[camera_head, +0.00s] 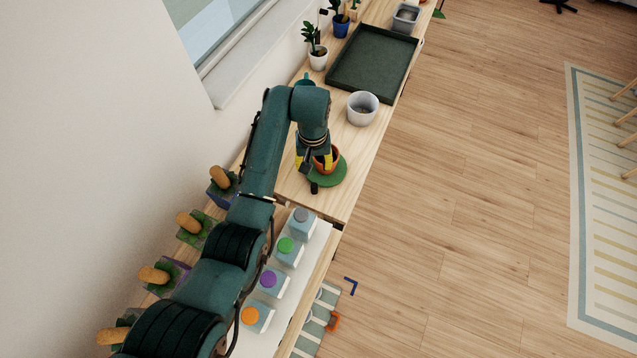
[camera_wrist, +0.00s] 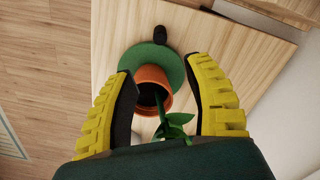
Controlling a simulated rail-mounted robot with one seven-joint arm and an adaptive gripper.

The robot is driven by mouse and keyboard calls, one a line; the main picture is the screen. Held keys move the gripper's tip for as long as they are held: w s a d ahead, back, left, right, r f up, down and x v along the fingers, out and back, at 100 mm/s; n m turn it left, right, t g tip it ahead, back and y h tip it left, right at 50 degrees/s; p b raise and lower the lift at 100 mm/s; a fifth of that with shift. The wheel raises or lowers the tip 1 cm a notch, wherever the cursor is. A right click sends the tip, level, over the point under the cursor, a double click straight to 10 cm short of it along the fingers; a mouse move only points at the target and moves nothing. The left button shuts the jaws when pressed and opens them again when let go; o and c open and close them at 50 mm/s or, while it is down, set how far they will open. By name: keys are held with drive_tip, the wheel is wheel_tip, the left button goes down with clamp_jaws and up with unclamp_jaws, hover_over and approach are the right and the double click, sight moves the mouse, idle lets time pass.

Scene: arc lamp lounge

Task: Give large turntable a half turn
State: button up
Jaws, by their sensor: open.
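The large turntable is a round green disc (camera_head: 338,173) on the wooden counter, with a short black knob (camera_head: 314,188) at its rim. In the wrist view the disc (camera_wrist: 149,57) lies ahead of the fingers, and its knob (camera_wrist: 159,35) points to the far side. An orange-brown pot (camera_head: 327,160) with a green plant (camera_wrist: 175,125) stands on the disc. My gripper (camera_wrist: 160,78) is open above the turntable, with its yellow fingers on either side of the pot. I cannot tell whether they touch it. My arm hides part of the disc in the head view.
A pale round pot (camera_head: 363,108) and a dark green tray (camera_head: 372,62) stand farther along the counter. Potted plants (camera_head: 317,58) line the wall side. Several bottles with coloured caps (camera_head: 286,250) stand nearer, on a white surface. Open floor (camera_head: 450,200) lies right.

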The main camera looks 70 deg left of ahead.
sight(314, 186)
wheel_tip(314, 186, down, 14)
drive_tip(key=b, duration=0.3)
drive_tip(key=shift+f, duration=0.2)
drive_tip(key=shift+c, duration=0.5)
clamp_jaws()
